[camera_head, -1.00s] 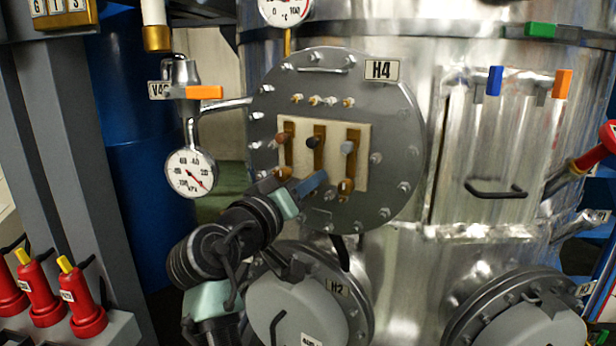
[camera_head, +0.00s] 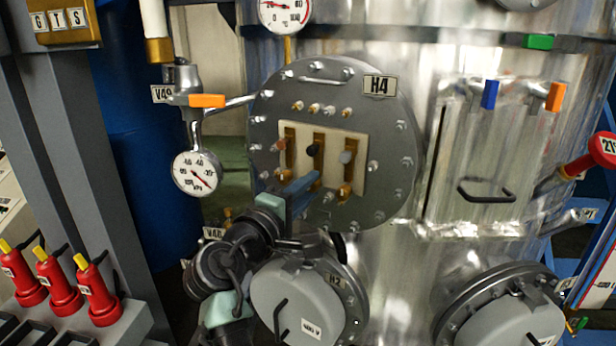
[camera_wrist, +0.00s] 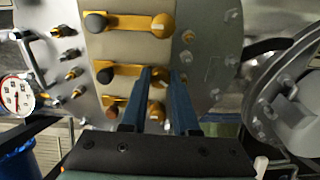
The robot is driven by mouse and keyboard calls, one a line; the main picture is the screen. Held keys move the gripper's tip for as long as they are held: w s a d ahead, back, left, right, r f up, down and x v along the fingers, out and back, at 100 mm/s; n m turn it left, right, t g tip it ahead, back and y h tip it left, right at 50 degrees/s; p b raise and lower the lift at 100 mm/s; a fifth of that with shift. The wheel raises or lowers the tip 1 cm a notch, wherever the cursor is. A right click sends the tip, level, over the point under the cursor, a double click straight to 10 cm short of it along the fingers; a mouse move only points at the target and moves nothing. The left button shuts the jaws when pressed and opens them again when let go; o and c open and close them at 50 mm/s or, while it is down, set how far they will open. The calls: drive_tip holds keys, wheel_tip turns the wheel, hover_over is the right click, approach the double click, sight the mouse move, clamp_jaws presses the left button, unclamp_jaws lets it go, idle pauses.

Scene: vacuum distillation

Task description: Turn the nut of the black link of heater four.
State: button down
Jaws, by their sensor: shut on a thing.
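Heater four is a round grey flange (camera_head: 390,190) with an H4 plate (camera_head: 380,85). Its cream panel carries three brass links with brown, black and grey knobs. The black link (camera_head: 312,150) is the middle one. My gripper (camera_head: 314,179) reaches up from lower left, its blue fingers at the lower end of this link. In the wrist view, the links lie sideways, and my gripper (camera_wrist: 160,75) has one finger on each side of the middle link's brass nut (camera_wrist: 157,81). It is shut on this nut. In the head view the fingers largely hide the nut.
The brown link (camera_head: 279,145) and grey link (camera_head: 346,158) lie close on either side. A pressure gauge (camera_head: 196,173) and orange-handled valve (camera_head: 207,101) stand to the left. Heater H2's grey cover (camera_head: 296,300) bulges out just below my arm.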

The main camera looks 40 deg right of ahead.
drive_tip(key=shift+n+p, duration=0.8)
drive_tip(key=shift+n, duration=0.4)
drive_tip(key=c, duration=0.7)
unclamp_jaws()
drive_tip(key=b+v, duration=0.5)
drive_tip(key=v, duration=0.8)
